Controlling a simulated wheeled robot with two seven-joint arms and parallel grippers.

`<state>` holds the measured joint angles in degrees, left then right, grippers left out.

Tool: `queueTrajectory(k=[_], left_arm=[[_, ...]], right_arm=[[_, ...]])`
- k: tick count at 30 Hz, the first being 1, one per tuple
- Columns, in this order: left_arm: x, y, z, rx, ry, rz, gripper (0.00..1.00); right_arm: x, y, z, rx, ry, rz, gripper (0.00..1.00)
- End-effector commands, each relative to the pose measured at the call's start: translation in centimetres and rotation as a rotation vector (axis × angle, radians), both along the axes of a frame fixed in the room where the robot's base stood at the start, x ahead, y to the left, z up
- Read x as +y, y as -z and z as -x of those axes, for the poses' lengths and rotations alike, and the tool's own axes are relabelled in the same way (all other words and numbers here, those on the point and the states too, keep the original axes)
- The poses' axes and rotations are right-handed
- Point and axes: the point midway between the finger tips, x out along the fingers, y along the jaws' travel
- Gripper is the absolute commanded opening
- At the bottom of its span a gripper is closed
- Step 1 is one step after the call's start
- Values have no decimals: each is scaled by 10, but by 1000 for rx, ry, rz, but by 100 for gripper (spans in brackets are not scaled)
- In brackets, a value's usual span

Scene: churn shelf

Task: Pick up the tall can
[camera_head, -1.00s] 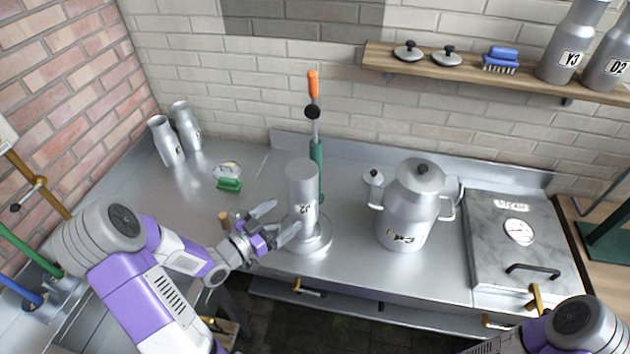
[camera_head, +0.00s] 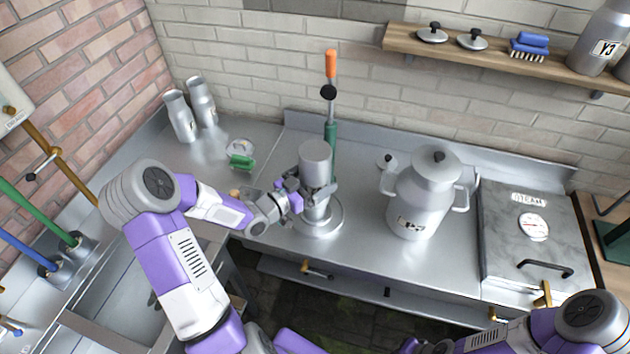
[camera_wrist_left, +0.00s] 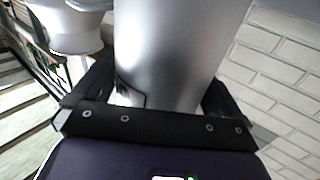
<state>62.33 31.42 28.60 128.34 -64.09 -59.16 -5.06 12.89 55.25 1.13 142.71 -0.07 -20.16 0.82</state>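The tall can (camera_head: 315,160) is a plain metal cylinder standing upright on a round metal base (camera_head: 318,222) on the counter. My left gripper (camera_head: 318,192) is around its middle, one finger on each side. In the left wrist view the can (camera_wrist_left: 172,45) fills the space between the fingers of my left gripper (camera_wrist_left: 160,90). Both fingers look very near or against its sides; I cannot tell whether they press on it. The can's label is mostly hidden by the gripper. My right arm shows at the bottom right, its gripper out of view.
A green post with an orange-tipped lever (camera_head: 331,95) stands right behind the can. A lidded metal churn (camera_head: 425,190) is to the right, with a steam box (camera_head: 530,235) beyond. Two metal cans (camera_head: 181,117) and a green-based gauge (camera_head: 241,155) stand left. A shelf (camera_head: 480,62) is above.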

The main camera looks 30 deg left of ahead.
Motion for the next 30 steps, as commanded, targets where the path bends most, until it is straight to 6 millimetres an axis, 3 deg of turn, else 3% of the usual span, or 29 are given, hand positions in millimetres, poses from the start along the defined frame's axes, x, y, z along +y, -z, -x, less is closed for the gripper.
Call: queueTrajectory(k=[1,10,17,22,26,30], left_arm=[[0,0,0,0,0,0,92],[0,-1,0,-2,0,0,48],[0,-2,0,-2,0,0,48],[0,-14,0,-4,1,-4,48],[0,-35,0,-4,1,-5,48],[0,-69,0,-7,1,-8,48]], right_arm=[[0,0,0,0,0,0,0],[0,0,0,0,0,0,0],[0,0,0,0,0,0,0],[0,-3,0,0,0,0,0],[0,-8,0,0,0,0,0],[0,-15,0,0,0,0,0]])
